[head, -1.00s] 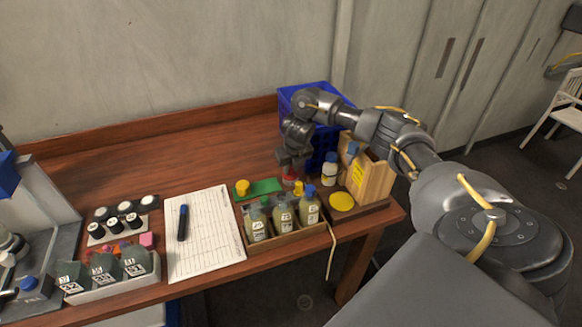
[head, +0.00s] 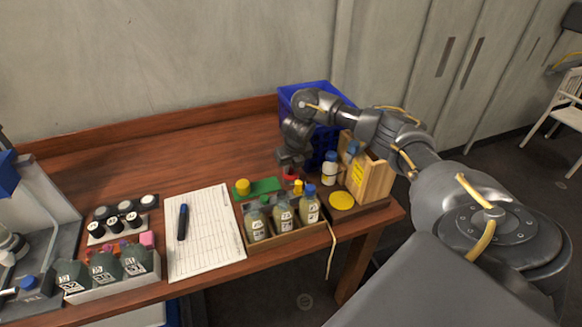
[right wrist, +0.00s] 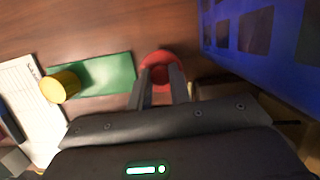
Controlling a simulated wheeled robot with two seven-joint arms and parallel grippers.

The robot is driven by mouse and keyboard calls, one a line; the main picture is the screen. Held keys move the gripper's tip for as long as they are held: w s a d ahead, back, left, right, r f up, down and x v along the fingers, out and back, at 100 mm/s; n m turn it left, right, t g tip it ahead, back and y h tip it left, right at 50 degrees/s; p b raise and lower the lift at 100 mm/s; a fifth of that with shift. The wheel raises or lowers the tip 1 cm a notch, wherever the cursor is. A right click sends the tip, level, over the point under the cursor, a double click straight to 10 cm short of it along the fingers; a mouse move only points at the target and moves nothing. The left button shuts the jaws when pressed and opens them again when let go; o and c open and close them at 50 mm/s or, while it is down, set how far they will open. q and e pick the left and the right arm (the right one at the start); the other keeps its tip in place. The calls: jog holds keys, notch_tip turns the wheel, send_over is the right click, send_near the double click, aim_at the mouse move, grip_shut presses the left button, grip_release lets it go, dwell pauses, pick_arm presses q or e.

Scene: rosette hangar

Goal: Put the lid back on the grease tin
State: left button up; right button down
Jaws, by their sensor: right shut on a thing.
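A red round piece that looks like the lid (head: 291,176) is at my right gripper (head: 290,166), behind the bottle rack. In the right wrist view the red piece (right wrist: 160,57) lies at the tips of my right gripper (right wrist: 161,76), which is shut on it. The fingers hide part of it, and I cannot tell how far above the table it is. A flat yellow disc (head: 341,201), perhaps the top of the open grease tin, is on a dark board right of the rack. My left gripper is not in view.
A blue crate (right wrist: 222,40) stands close right of the gripper. A wooden box (head: 375,180) and a white bottle (head: 330,172) are further right. A yellow cylinder (right wrist: 60,87) stands on a green mat (right wrist: 105,75) to the left. Bottles in a rack (head: 285,231) stand in front.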

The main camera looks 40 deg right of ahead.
dwell(0.3)
jog(key=c, duration=0.7)
grip_release()
jog(key=shift+r+p, duration=3.05)
jog(key=shift+r, duration=0.45)
grip_shut()
jog(key=shift+f, duration=0.25)
